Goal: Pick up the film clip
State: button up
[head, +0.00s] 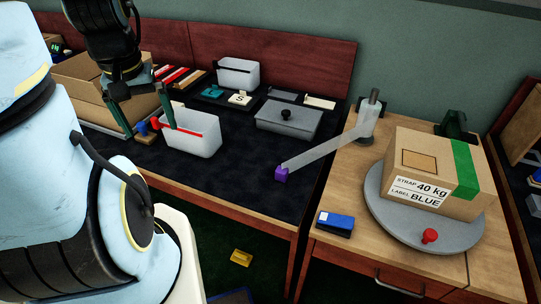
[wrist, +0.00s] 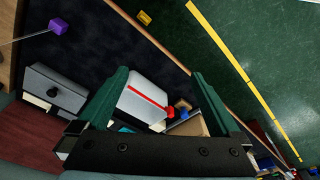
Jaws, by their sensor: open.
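A long thin red piece (head: 190,132) lies across the white bin (head: 205,141); it may be the film clip, but I cannot tell for sure. In the wrist view the red strip (wrist: 148,97) shows between my fingers, with a red knobbed end over the bin's edge near a blue piece (wrist: 182,105). My gripper (head: 150,128) has its green fingers apart and nothing between them. It hangs above the left side of the bin. In the wrist view my gripper (wrist: 160,73) frames the white bin (wrist: 142,100) below. Part of the area behind the fingers is hidden.
A cardboard box (head: 85,72) stands left behind the gripper. A grey lidded box (head: 289,119) and another white bin (head: 238,74) stand further right and back. A purple block (head: 281,174) ends a grey arm. The dark table's front middle is clear.

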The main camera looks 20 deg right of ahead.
aim_at(282, 172)
jog(key=l+u, duration=0.1)
jog(key=u, duration=0.3)
jog(key=k+u, duration=0.15)
jog(key=u, duration=0.2)
jog(key=k+l+u, duration=0.1)
jog(key=u, duration=0.3)
jog(key=k+l+u, duration=0.25)
jog(key=k, duration=0.4)
jog(key=k+j+u, duration=0.1)
jog(key=k+u, duration=0.2)
jog(key=k, duration=0.35)
